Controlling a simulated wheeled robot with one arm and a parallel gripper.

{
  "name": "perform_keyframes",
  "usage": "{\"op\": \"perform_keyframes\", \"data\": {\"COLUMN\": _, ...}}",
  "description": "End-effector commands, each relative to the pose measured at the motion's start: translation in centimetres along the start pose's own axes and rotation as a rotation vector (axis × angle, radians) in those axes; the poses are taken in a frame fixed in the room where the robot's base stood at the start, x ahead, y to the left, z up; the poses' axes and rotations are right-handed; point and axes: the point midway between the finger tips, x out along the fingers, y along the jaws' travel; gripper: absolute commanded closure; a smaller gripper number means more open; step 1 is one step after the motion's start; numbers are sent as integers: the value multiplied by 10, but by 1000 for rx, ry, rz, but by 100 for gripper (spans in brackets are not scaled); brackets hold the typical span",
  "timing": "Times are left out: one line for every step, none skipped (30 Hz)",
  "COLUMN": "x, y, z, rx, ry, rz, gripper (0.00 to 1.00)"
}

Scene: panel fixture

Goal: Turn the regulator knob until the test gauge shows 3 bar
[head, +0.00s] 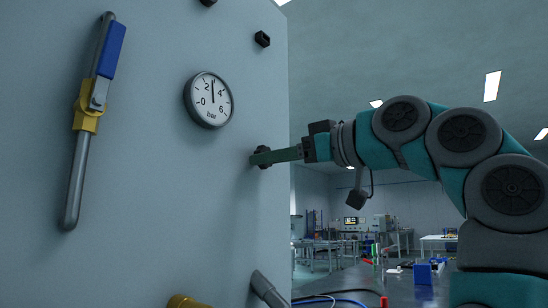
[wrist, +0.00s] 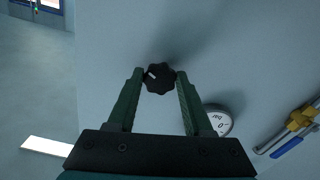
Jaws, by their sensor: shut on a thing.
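The regulator knob (wrist: 160,79) is black and lobed, with a white pointer mark toward the upper left in the wrist view. My gripper (wrist: 161,74) is shut on it, with one green finger on each side. The test gauge (head: 209,100) is a round white dial marked 0, 2, 4, 6 bar. Its needle points nearly straight up, between 2 and 4, near the middle. The gauge also shows partly in the wrist view (wrist: 219,122), with its needle unreadable.
A valve with a blue handle (head: 111,51) and yellow body (head: 87,107) sits on a pipe at the panel's left. A black fitting (head: 262,39) is above the gauge. A brass part (head: 188,301) and grey handle (head: 268,289) are low on the panel (head: 150,200).

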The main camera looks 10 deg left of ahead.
Motion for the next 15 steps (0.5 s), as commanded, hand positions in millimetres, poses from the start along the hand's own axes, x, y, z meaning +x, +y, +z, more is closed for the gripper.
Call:
{"op": "perform_keyframes", "data": {"x": 0, "y": 0, "z": -2, "rx": -2, "ry": 3, "rz": 1, "gripper": 100}}
{"op": "perform_keyframes", "data": {"x": 0, "y": 0, "z": -2, "rx": -3, "ry": 3, "rz": 1, "gripper": 100}}
{"op": "perform_keyframes", "data": {"x": 0, "y": 0, "z": -2, "rx": -3, "ry": 3, "rz": 1, "gripper": 100}}
{"op": "perform_keyframes", "data": {"x": 0, "y": 0, "z": -2, "rx": -3, "ry": 3, "rz": 1, "gripper": 100}}
{"op": "perform_keyframes", "data": {"x": 0, "y": 0, "z": -2, "rx": -3, "ry": 3, "rz": 1, "gripper": 100}}
{"op": "perform_keyframes", "data": {"x": 0, "y": 0, "z": -2, "rx": -2, "ry": 3, "rz": 1, "gripper": 100}}
{"op": "perform_keyframes", "data": {"x": 0, "y": 0, "z": -2, "rx": -2, "ry": 4, "rz": 1, "gripper": 100}}
{"op": "perform_keyframes", "data": {"x": 0, "y": 0, "z": -2, "rx": -2, "ry": 4, "rz": 1, "gripper": 100}}
{"op": "perform_keyframes", "data": {"x": 0, "y": 0, "z": -2, "rx": -2, "ry": 4, "rz": 1, "gripper": 100}}
{"op": "perform_keyframes", "data": {"x": 0, "y": 0, "z": -2, "rx": -2, "ry": 4, "rz": 1, "gripper": 100}}
{"op": "perform_keyframes", "data": {"x": 0, "y": 0, "z": -2, "rx": -2, "ry": 4, "rz": 1, "gripper": 46}}
{"op": "perform_keyframes", "data": {"x": 0, "y": 0, "z": -2, "rx": -2, "ry": 3, "rz": 1, "gripper": 41}}
{"op": "perform_keyframes", "data": {"x": 0, "y": 0, "z": -2, "rx": -2, "ry": 3, "rz": 1, "gripper": 38}}
{"op": "perform_keyframes", "data": {"x": 0, "y": 0, "z": -2, "rx": -2, "ry": 3, "rz": 1, "gripper": 35}}
{"op": "perform_keyframes", "data": {"x": 0, "y": 0, "z": -1, "rx": -2, "ry": 3, "rz": 1, "gripper": 30}}
